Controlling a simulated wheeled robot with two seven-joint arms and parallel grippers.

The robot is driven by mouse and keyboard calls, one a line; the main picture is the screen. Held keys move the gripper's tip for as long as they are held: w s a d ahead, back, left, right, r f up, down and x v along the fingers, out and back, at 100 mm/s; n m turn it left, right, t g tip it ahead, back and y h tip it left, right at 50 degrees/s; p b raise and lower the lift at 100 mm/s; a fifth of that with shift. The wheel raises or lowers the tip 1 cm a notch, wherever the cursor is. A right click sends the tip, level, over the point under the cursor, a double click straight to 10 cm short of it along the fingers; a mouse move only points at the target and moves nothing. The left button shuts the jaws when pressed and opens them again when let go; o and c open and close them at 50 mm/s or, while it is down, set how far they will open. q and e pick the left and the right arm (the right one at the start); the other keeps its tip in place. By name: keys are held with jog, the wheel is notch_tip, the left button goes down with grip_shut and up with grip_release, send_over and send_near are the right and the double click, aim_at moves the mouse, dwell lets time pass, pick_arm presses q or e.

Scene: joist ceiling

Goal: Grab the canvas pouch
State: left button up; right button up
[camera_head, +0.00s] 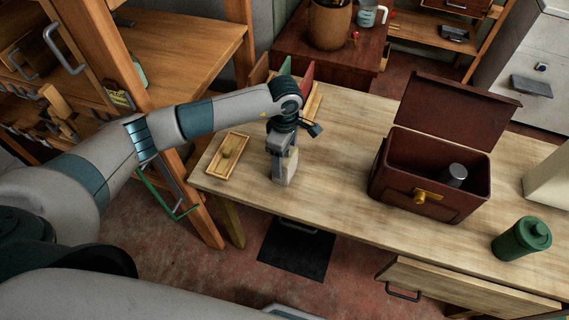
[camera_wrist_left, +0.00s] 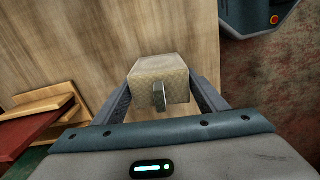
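The canvas pouch (camera_head: 292,168) is a small beige block standing at the left part of the wooden table (camera_head: 340,125). In the left wrist view the pouch (camera_wrist_left: 158,70) shows a grey tab and sits between the two fingers. My left gripper (camera_head: 281,170) points down from above, its fingers on either side of the pouch. The left wrist view also shows the gripper (camera_wrist_left: 164,72), with its fingers close along both pouch sides. Whether they press on it I cannot tell. The pouch appears to be at table level. My right gripper is out of view.
A small wooden tray (camera_head: 214,169) lies left of the pouch. A wooden rack with red and green panels (camera_head: 306,78) stands behind. An open brown box (camera_head: 404,190) with a dark cylinder and a green canister (camera_head: 510,243) stand right. Bare table lies between pouch and box.

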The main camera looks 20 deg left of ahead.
pick_arm(q)
jog(key=shift+r, duration=0.15)
jog(key=shift+c, duration=0.4)
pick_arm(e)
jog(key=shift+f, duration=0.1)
pick_arm(q)
jog(key=shift+r+b, duration=0.55)
jog(key=shift+r, duration=0.1)
notch_tip(320, 180, up, 2)
jog(key=shift+r+b, duration=0.2)
jog(key=shift+b, duration=0.6)
pick_arm(e)
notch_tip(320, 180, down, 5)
jog(key=b, duration=0.3)
pick_arm(q)
jog(key=s+d+r, duration=0.1)
jog(key=d+r, duration=0.2)
jog(key=d, duration=0.2)
jog(key=s+d+r+b, duration=0.1)
jog(key=d+r, duration=0.3)
jog(key=d, duration=0.2)
jog(key=shift+d, duration=0.25)
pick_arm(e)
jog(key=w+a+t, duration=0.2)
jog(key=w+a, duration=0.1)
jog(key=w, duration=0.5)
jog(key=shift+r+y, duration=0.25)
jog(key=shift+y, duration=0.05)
